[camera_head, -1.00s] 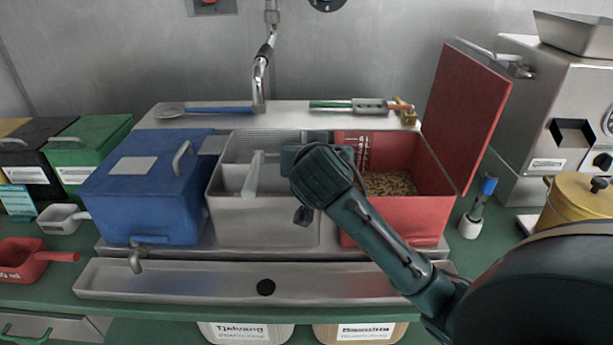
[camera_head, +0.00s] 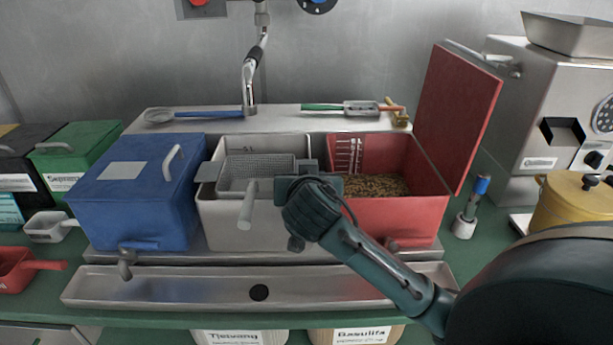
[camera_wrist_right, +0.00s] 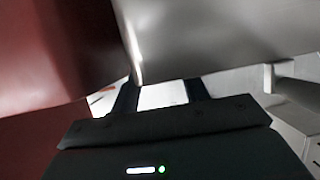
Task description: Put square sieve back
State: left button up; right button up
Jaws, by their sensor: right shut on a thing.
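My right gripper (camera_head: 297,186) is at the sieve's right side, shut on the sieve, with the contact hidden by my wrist. In the right wrist view its two fingers (camera_wrist_right: 161,93) stand apart with a bright, blurred surface between them. My left gripper is not in view.
The closed blue bin (camera_head: 140,195) is to the left. The open red bin (camera_head: 425,215) with beans is to the right, its lid (camera_head: 455,115) raised. A faucet (camera_head: 252,80) hangs behind. A steel trough (camera_head: 180,290) runs along the front.

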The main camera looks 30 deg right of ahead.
jog(key=o, duration=1.2)
jog(key=shift+f, duration=0.1)
pick_arm(q)
jog(key=p, duration=0.1)
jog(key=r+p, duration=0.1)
jog(key=p, duration=0.1)
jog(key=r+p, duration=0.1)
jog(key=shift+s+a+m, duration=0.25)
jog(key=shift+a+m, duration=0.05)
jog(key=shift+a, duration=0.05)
pick_arm(e)
jog(key=r+v, duration=0.1)
jog(key=v, duration=1.1)
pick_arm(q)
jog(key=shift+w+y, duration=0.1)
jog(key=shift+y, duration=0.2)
pick_arm(e)
jog(key=shift+r, duration=0.1)
